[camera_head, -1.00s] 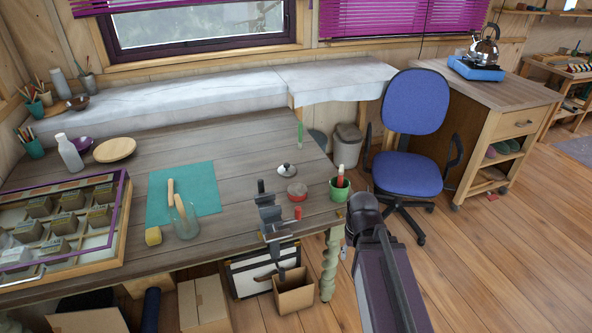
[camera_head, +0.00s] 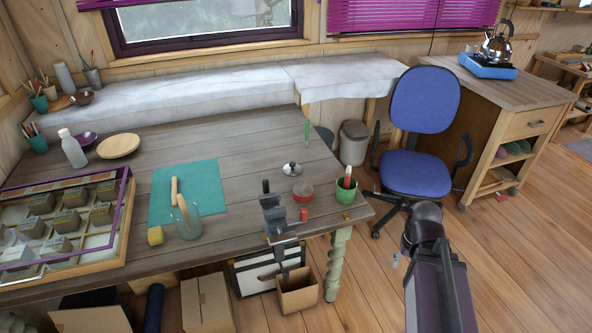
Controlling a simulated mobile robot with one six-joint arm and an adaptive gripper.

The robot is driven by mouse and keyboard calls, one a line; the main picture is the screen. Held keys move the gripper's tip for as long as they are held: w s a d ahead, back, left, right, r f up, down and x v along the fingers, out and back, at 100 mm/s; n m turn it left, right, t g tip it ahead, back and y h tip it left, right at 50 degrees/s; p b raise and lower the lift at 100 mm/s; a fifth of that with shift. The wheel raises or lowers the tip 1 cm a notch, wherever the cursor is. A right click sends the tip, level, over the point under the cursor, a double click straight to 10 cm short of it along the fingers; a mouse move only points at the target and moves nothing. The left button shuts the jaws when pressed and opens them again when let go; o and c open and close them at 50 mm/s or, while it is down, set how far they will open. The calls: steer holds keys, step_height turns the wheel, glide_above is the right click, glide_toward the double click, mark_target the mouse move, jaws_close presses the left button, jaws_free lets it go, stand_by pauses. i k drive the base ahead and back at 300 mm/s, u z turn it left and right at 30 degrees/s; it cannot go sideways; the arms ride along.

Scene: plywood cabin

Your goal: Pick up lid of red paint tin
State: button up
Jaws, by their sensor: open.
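A small round red container (camera_head: 303,195), which looks like the red paint tin, stands near the right end of the wooden table. Its top looks greyish-pink; I cannot tell whether a lid is on it. Just behind it is a pale, round, lid-like piece (camera_head: 291,169) with a dark knob, apart from the container. A smaller red cylinder (camera_head: 304,214) stands in front. My arm rises at the lower right, off the table's right end. My gripper cannot be made out in this view.
A dark vise (camera_head: 273,215) is fixed at the table's front edge, left of the red container. A blue chair (camera_head: 417,175) stands beyond my arm.

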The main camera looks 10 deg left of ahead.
mark_target(291, 168)
steer(key=u, duration=0.05)
steer(key=i, duration=0.95)
steer(key=z, duration=0.05)
